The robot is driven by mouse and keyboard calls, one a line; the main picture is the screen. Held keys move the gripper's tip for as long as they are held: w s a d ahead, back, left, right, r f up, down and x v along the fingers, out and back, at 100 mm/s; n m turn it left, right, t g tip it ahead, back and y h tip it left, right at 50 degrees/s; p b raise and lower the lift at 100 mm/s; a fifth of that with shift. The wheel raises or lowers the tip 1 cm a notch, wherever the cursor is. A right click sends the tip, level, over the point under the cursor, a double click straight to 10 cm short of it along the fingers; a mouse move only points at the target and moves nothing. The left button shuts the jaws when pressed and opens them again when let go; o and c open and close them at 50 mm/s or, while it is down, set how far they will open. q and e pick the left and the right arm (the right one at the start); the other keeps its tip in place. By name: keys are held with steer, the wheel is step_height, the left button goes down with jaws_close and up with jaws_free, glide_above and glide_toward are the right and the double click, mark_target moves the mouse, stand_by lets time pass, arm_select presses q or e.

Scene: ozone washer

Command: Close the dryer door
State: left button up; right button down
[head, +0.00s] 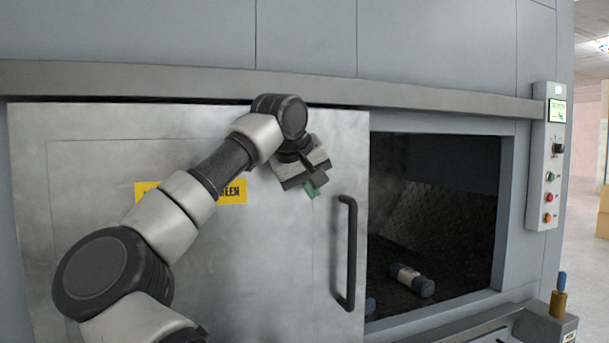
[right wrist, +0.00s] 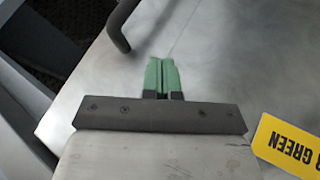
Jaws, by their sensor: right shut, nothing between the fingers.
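The dryer door (head: 270,245) is a grey metal sliding panel that covers the left part of the opening. The dark opening (head: 440,190) is uncovered on the right, so the door stands partly open. A black vertical bar handle (head: 347,252) is near the door's right edge, and it also shows in the right wrist view (right wrist: 121,25). My right gripper (head: 312,190) is shut and empty, with its green fingertips together (right wrist: 161,78). It is in front of the door, up and left of the handle and apart from it. My left gripper is not in view.
A blue-and-white cylindrical object (head: 412,280) lies inside the dark chamber. A control panel (head: 550,155) with buttons is right of the opening. A rail (head: 400,95) runs above the door. A yellow label (right wrist: 290,145) is on the door. A ledge stands at lower right.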

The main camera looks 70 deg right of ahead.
mark_target(338, 197)
steer(key=s+d+f, duration=0.1)
steer(key=d+f+p, duration=0.1)
steer(key=d, duration=0.1)
steer(key=s+d+f+p, duration=0.1)
steer(key=d, duration=0.1)
steer(key=shift+s, duration=0.35)
steer(key=shift+s+d, duration=0.3)
steer(key=shift+s, duration=0.2)
steer(key=shift+w, duration=0.1)
